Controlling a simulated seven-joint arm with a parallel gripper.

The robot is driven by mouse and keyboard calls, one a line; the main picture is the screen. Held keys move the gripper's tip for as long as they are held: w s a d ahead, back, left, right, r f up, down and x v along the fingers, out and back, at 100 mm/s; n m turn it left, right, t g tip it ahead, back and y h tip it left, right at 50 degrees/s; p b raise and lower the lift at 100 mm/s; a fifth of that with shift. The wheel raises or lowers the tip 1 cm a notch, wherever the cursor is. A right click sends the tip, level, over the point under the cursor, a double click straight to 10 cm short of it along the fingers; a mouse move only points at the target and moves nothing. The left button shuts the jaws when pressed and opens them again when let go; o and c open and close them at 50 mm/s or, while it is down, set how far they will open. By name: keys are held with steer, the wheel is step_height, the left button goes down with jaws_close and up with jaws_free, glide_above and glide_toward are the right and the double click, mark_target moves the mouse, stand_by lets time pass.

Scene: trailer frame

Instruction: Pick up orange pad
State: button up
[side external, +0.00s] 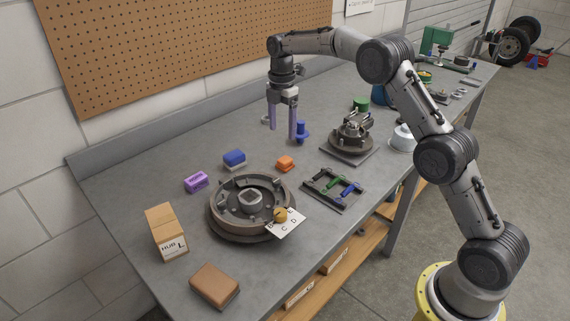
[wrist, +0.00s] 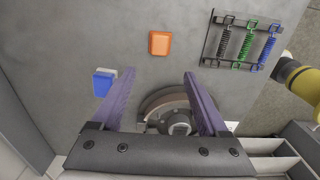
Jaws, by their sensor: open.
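The orange pad (side external: 285,163) lies flat on the grey bench between the blue block and the tray of springs. My gripper (side external: 283,134) is open and empty, raised above the bench, behind the pad in the side view. Its two purple fingers (wrist: 158,74) are spread wide in the wrist view and touch nothing that I can see.
A blue block (side external: 234,158), a purple block (side external: 197,182) and a round drum brake (side external: 249,202) stand near the pad. A spring tray (side external: 333,188) lies to its right. A blue knobbed piece (side external: 301,132) and a round metal fixture (side external: 350,137) stand behind. Bare bench surrounds the pad.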

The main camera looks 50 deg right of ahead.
glide_above(285, 159)
steer(key=a, duration=0.1)
step_height(285, 159, down, 6)
steer(key=shift+r, duration=0.1)
steer(key=f, duration=0.2)
steer(key=d+f, duration=0.1)
steer(key=f, duration=0.1)
steer(key=shift+f, duration=0.7)
jaws_close()
